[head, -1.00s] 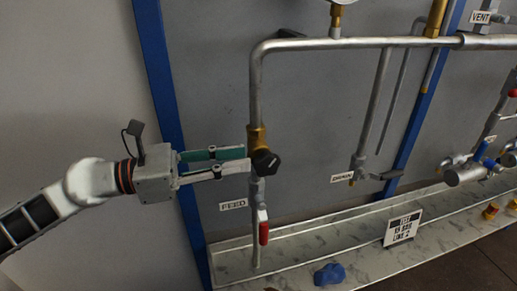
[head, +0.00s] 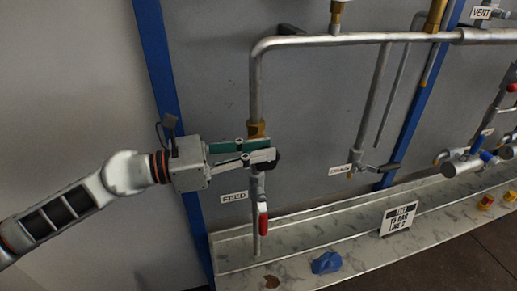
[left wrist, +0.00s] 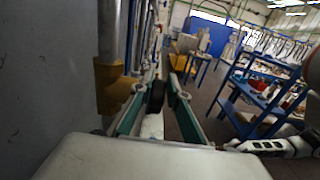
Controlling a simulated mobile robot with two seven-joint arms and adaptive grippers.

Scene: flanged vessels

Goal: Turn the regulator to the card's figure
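The regulator has a brass body (head: 257,130) on the grey FEED pipe and a black knob (head: 273,164); the knob also shows in the left wrist view (left wrist: 157,96). My left gripper (head: 262,150) is at the knob, its two green-and-grey fingers apart. In the left wrist view the knob lies between the fingers, with a narrow gap visible, and the fingers partly hide it in the head view. The white card (head: 398,218) leans on the ledge and reads "15 BAR LINE 2"; its top line is blurred. A white arm of mine shows in the left wrist view, its gripper unclear.
Below the regulator is a red-handled valve (head: 263,221) by the FEED label (head: 234,197). A DRAIN valve (head: 375,169) is to the right. A blue lump (head: 326,263) lies on the marble ledge (head: 295,253). Blue posts flank the panel.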

